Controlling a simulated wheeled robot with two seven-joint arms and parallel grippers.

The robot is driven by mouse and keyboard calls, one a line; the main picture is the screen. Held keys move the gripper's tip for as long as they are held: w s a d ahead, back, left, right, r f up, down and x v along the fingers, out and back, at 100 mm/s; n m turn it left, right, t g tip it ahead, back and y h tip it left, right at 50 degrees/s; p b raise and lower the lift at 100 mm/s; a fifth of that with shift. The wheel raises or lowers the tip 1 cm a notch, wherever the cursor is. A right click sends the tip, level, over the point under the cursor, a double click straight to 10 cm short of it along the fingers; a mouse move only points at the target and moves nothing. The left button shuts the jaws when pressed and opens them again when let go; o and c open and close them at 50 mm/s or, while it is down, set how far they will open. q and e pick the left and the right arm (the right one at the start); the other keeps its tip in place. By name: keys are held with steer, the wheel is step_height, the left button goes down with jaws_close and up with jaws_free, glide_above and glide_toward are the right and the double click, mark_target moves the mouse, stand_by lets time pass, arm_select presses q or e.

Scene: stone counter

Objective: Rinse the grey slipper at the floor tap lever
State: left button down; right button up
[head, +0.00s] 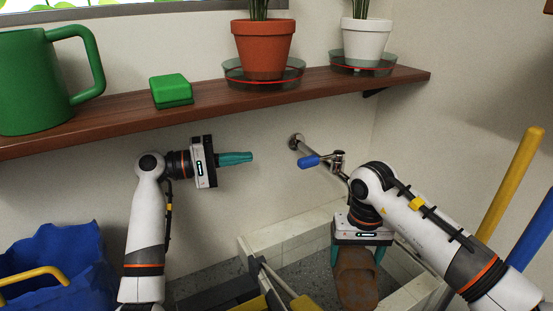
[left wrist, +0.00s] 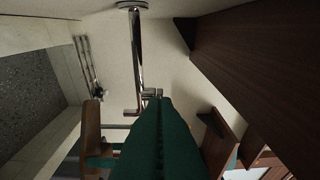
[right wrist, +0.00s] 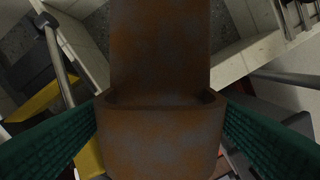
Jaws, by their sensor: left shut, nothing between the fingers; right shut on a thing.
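The slipper (head: 357,285) looks brown with rusty, greyish stains rather than plain grey. My right gripper (head: 357,258) is shut on it and holds it over the low tiled basin (head: 300,232), below the tap. The right wrist view shows the slipper (right wrist: 160,50) between the green fingers. The metal tap (head: 337,160) comes out of the wall and has a blue lever (head: 310,161) pointing left. My left gripper (head: 250,157) is shut and empty, left of the lever and apart from it. The left wrist view shows the tap pipe (left wrist: 137,60) beyond the shut fingers (left wrist: 155,120). I see no running water.
A wooden shelf (head: 220,105) runs above both grippers, carrying a green mug (head: 35,85), a green block (head: 171,91) and two potted plants (head: 262,48). A blue container (head: 55,262) stands at lower left. Yellow (head: 510,185) and blue (head: 530,232) poles lean at right.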

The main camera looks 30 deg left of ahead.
mark_target(323, 158)
arm_select(q)
steer(key=w+d, duration=0.4)
steer(key=d, duration=0.6)
steer(key=shift+w+d, duration=0.2)
steer(key=shift+d, duration=0.1)
steer(key=shift+s+d, duration=0.8)
steer(key=shift+a, duration=0.1)
